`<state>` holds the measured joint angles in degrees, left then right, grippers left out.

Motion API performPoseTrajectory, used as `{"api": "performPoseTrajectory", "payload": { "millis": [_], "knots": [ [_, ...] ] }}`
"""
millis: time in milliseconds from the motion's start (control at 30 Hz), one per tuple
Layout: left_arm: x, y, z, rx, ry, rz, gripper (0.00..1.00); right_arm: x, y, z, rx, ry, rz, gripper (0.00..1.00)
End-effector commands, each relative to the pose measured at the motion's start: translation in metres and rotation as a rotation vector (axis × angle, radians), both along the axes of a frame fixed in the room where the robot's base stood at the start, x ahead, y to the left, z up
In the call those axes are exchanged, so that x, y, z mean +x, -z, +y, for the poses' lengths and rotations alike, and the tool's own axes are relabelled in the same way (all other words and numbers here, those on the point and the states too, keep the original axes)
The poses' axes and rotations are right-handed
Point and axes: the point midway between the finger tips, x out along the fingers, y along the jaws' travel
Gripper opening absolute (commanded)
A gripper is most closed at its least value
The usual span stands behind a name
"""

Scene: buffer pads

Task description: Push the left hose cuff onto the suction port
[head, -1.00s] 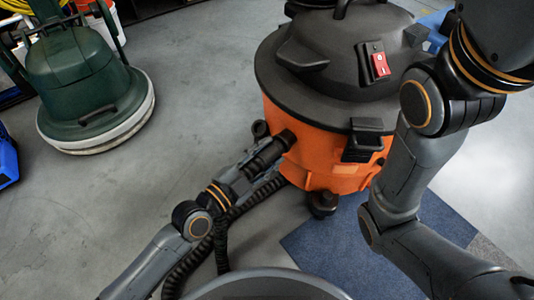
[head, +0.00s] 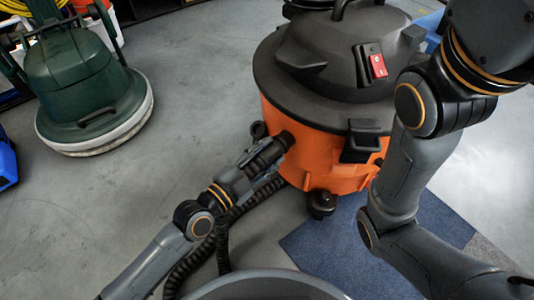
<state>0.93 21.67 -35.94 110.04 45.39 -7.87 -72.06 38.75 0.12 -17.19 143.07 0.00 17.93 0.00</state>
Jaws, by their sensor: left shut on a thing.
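The orange shop vacuum (head: 320,165) with a black lid stands at centre right. Its black suction port (head: 285,140) is on the drum's left side. The black hose cuff (head: 266,155) lies in line with the port, its end at or against it. Black on black, I cannot tell whether it is around the port or only touching. My left gripper (head: 248,170) is shut on the cuff from the lower left; its fingers are partly hidden. The black ribbed hose (head: 222,245) hangs below my left wrist. My right arm crosses the right side; its gripper is out of view.
A green floor machine (head: 75,85) with a white rim stands at the upper left. A blue object (head: 6,160) is at the left edge. Blue carpet tiles (head: 320,245) lie in front of the vacuum. The grey floor between the floor machine and the vacuum is clear.

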Motion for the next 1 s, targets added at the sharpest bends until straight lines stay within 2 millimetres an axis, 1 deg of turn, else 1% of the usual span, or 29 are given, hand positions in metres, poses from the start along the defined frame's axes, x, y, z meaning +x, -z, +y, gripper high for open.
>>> {"api": "performPoseTrajectory", "payload": {
  "millis": [33, 67, 100, 167, 200, 467, 567, 667, 1000],
  "knots": [
    [0.0, -0.001, 0.0, -0.001, 0.0, -0.001, 0.0, 0.0, 0.0, 0.0, -0.001, 0.0, -0.001, 0.4],
    [0.0, -0.001, 0.0, -0.001, 0.0, -0.001, 0.44, 0.0, 0.0, 0.0, -0.001, 0.0, -0.001, 0.4],
    [0.0, -0.001, 0.0, -0.001, 0.0, -0.001, 0.52, 0.0, 0.0, 0.0, -0.001, 0.0, -0.001, 0.4],
    [0.0, -0.001, 0.0, -0.001, 0.0, -0.001, 0.65, 0.0, 0.0, 0.0, 0.0, 0.0, -0.002, 0.4],
    [0.0, -0.001, 0.0, -0.001, 0.0, -0.001, 0.67, -0.001, 0.0, 0.0, 0.0, 0.0, -0.002, 0.4],
    [0.0, 0.0, 0.0, 0.0, 0.0, 0.0, 0.67, -0.002, -0.001, 0.0, 0.0, 0.0, -0.006, 0.4],
    [-0.003, 0.001, 0.003, 0.001, 0.0, 0.001, 0.67, -0.002, -0.001, 0.0, 0.001, 0.0, -0.006, 0.4],
    [-0.012, 0.002, 0.012, 0.003, -0.001, 0.002, 0.67, -0.001, -0.001, 0.0, 0.001, 0.0, -0.005, 0.4],
    [-0.063, 0.002, 0.06, 0.004, 0.001, 0.003, 0.67, -0.001, 0.0, 0.0, 0.0, 0.0, -0.003, 0.4]
  ]
}}
